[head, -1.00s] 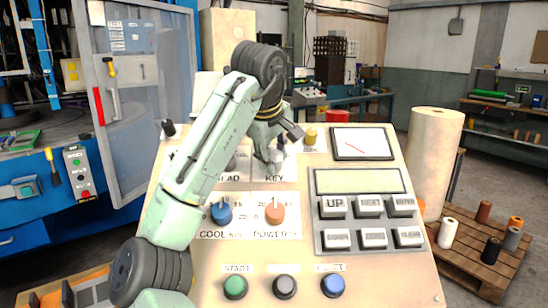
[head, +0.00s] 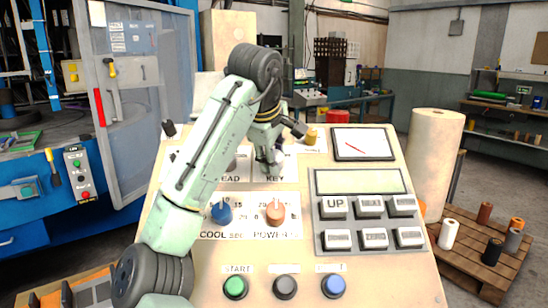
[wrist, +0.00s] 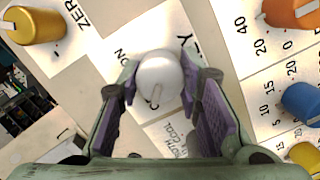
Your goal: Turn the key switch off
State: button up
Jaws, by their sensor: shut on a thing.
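The key switch is a round white knob (wrist: 160,72) on the sloped control panel (head: 370,275), above the label KEY. In the wrist view it sits between the purple pads of my gripper (wrist: 160,88), which is shut on it. A pale pointer mark on the knob faces down in that view. An ON label is at the knob's left, and other lettering near it is partly hidden by the finger. In the head view my gripper (head: 272,155) is over the KEY label and largely covers the knob.
An orange knob (head: 275,212) and a blue knob (head: 221,213) sit below the key switch. A yellow knob (head: 311,136) is close on its right. Grey push buttons (head: 370,206) and a gauge (head: 362,144) are farther right.

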jog(key=o, duration=1.1)
jog(key=shift+o, duration=0.2)
jog(key=v, duration=1.2)
